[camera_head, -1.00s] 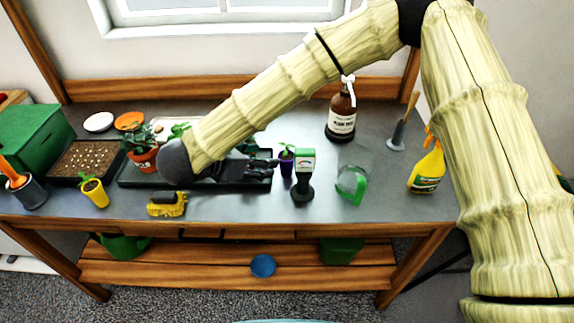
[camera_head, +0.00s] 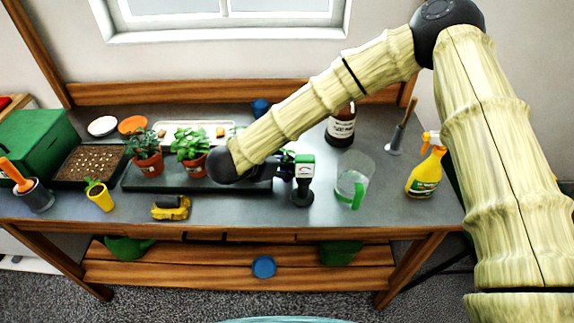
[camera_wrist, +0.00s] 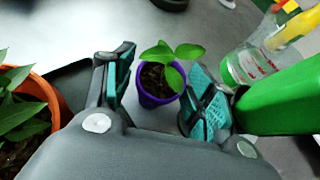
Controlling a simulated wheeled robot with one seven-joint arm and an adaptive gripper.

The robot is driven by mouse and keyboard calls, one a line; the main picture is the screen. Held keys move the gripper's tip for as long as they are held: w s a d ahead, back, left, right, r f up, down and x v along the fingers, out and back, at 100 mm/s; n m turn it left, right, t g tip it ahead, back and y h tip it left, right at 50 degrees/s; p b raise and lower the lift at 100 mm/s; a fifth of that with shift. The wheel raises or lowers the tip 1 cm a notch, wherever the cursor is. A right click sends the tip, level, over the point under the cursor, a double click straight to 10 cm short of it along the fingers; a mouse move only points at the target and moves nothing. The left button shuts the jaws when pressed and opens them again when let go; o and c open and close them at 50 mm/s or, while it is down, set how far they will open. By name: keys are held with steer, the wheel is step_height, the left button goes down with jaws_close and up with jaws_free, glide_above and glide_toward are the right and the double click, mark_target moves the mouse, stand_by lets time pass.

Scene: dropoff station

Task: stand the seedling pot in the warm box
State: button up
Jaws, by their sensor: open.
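A purple seedling pot (camera_wrist: 157,92) with dark soil and a few green leaves stands upright on the bench in the wrist view. My gripper (camera_wrist: 163,78) is open, with one teal-padded finger on each side of the pot; I cannot tell whether either touches it. In the head view my gripper (camera_head: 283,167) is low over the bench beside the green-topped meter, and the purple pot is mostly hidden behind it. A closed green box (camera_head: 38,138) stands at the far left of the bench; I cannot tell for certain that it is the warm box.
The green-topped meter (camera_head: 303,172) stands close right of my gripper, with a clear jug (camera_head: 351,188) beyond. Two terracotta-potted plants (camera_head: 146,166) are to the left. A seed tray (camera_head: 92,162) and a yellow pot (camera_head: 100,198) are near the box. The front right bench is clear.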

steer(key=shift+w+d+f, duration=0.25)
steer(key=shift+f, duration=0.05)
steer(key=shift+c, duration=0.5)
steer(key=c, duration=0.9)
steer(key=shift+o, duration=0.2)
steer(key=shift+r, duration=0.1)
steer(key=shift+r+b, duration=0.3)
steer(key=shift+r, duration=0.2)
step_height(320, 180, up, 2)
steer(key=shift+b, duration=0.5)
steer(key=s+a+r+b, duration=0.1)
steer(key=s+a+b, duration=0.2)
steer(key=s+a, duration=0.6)
steer(key=s, duration=0.4)
steer(key=shift+a+r, duration=0.4)
